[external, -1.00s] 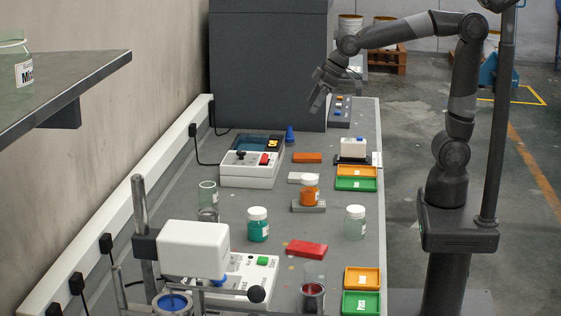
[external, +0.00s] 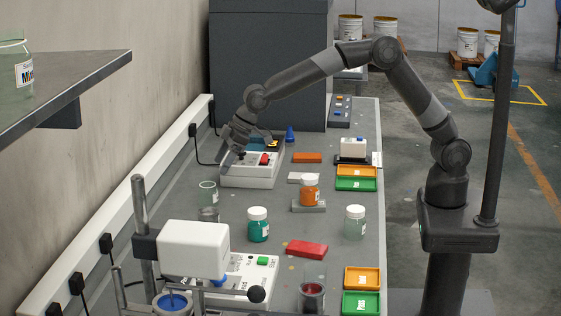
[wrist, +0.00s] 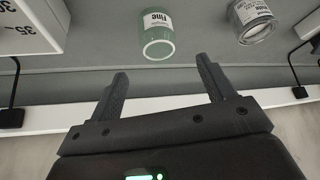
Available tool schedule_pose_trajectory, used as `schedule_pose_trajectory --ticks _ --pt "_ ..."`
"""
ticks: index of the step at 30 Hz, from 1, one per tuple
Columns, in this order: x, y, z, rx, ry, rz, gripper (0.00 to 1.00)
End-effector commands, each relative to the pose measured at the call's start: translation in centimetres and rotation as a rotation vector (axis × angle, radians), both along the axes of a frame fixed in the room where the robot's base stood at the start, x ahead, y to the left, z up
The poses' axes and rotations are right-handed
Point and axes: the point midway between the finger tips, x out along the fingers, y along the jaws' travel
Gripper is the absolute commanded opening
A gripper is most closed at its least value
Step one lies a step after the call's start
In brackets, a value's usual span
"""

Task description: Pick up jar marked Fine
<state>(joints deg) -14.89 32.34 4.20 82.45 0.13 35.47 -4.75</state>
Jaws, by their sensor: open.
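The jar marked Fine (wrist: 156,36) shows in the wrist view as greenish clear glass with a white label and a round rim. It lies beyond my fingertips, between their lines, and is not touched. A second labelled glass jar (wrist: 254,20) with greyish contents is to its right; its label is hard to read. My gripper (wrist: 168,82) is open and empty. In the external view my gripper (external: 235,150) hangs by the white device near the wall side. Greenish open glass (external: 208,192) stands nearer the camera there; its label is not readable in that view.
A white device (external: 250,170) stands beside my gripper. A teal jar (external: 258,225), an orange jar (external: 309,188) and a pale jar (external: 355,222) stand on the bench. A wall rail (wrist: 60,128) with plugs and cords runs along the wall side. A shelf (external: 70,85) juts out at left.

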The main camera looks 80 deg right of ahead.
Motion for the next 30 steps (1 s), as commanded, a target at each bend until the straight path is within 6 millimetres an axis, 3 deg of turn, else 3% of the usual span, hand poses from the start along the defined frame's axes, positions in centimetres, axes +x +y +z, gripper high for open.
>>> schedule_pose_trajectory --ticks 7,16,24,30 --pt "1.7 0.7 -3.3 -0.001 0.003 0.001 0.75" --pt "2.8 1.1 -5.5 -0.001 0.002 0.0 0.75" --pt "4.5 1.6 -8.8 0.0 0.002 0.0 0.75" --pt "4.9 1.7 -9.4 0.0 0.0 0.0 0.75"
